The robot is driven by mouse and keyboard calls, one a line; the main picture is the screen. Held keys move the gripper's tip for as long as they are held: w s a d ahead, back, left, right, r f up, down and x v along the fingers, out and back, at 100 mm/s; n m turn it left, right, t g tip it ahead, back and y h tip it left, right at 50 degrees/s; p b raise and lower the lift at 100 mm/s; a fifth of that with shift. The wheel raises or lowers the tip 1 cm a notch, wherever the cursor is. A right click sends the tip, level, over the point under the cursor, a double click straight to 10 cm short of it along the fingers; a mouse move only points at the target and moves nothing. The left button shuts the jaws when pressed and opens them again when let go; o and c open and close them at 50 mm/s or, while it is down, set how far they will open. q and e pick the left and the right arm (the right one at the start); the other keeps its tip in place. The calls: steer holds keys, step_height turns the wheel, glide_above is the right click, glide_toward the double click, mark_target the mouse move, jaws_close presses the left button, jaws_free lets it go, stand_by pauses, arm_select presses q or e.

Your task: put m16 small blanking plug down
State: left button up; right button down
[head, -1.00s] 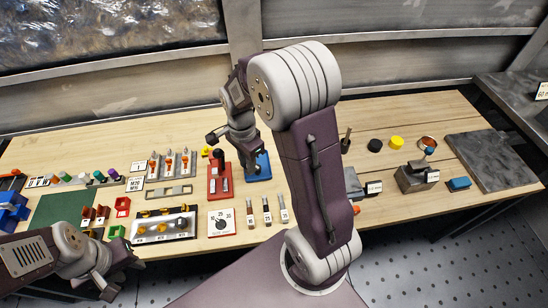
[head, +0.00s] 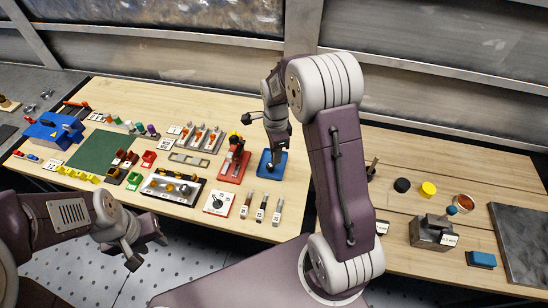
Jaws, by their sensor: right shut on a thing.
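My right gripper (head: 273,158) points down over the blue tray (head: 263,171), with its tips at or just above the tray. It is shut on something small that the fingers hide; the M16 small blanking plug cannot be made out. The blue tray sits on the wooden bench, just right of a red stand (head: 229,175). My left gripper (head: 145,250) hangs in front of the bench, its fingers apart and empty.
A plug rack (head: 172,201) and a white dial plate (head: 215,212) lie in front of the trays. A green mat (head: 92,150) and a blue box (head: 45,133) are at left. A metal block (head: 430,232) and a dark plate (head: 520,225) are at right. Free bench lies behind the trays.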

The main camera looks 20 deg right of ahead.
steer(key=w+d+f, duration=0.1)
steer(key=w+f, duration=0.1)
steer(key=w, duration=0.1)
steer(key=w+d+f+p, duration=0.1)
steer(key=w, duration=0.1)
steer(key=w+d+f, duration=0.1)
steer(key=w+f, duration=0.1)
steer(key=w, duration=0.1)
steer(key=shift+w+d+f+p, duration=0.3)
steer(key=shift+f+p, duration=0.05)
steer(key=shift+p, duration=0.05)
steer(key=shift+a, duration=0.1)
step_height(320, 180, down, 4)
steer(key=shift+s+r+p, duration=0.1)
steer(key=shift+r+p, duration=0.05)
steer(key=shift+p, duration=0.45)
steer(key=shift+f, duration=0.25)
steer(key=c, duration=1.3)
jaws_free()
steer(key=shift+o, duration=0.2)
